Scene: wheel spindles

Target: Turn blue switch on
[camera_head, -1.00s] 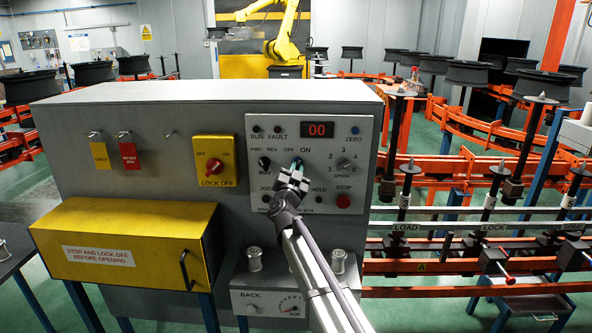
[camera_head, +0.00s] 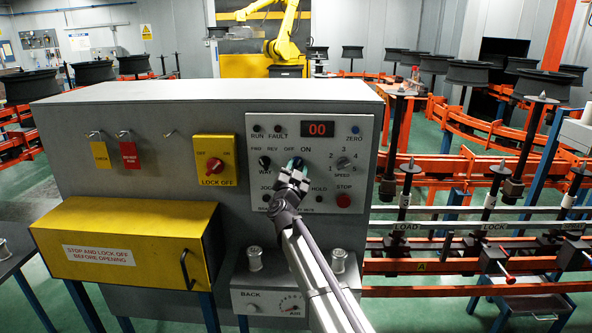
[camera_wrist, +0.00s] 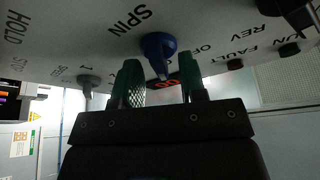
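The blue switch (camera_wrist: 158,48) is a rounded knob on the grey control panel, labelled SPIN in the wrist view. In the head view the blue switch (camera_head: 299,160) is mostly hidden behind my gripper, below the OFF and ON marks. I cannot tell which mark it points to. My gripper (camera_head: 293,171) is in front of the panel at this switch. In the wrist view my gripper (camera_wrist: 161,72) has its two green fingers apart, with the knob's lower part in line with the gap between them. I cannot tell whether either finger touches it.
The panel also has a black WAY knob (camera_head: 264,162), a SPEED knob (camera_head: 344,164), a red STOP button (camera_head: 344,200) and a small blue ZERO button (camera_head: 354,129). The red display (camera_head: 317,129) reads 00. A yellow lock-off box (camera_head: 214,160) is to the left.

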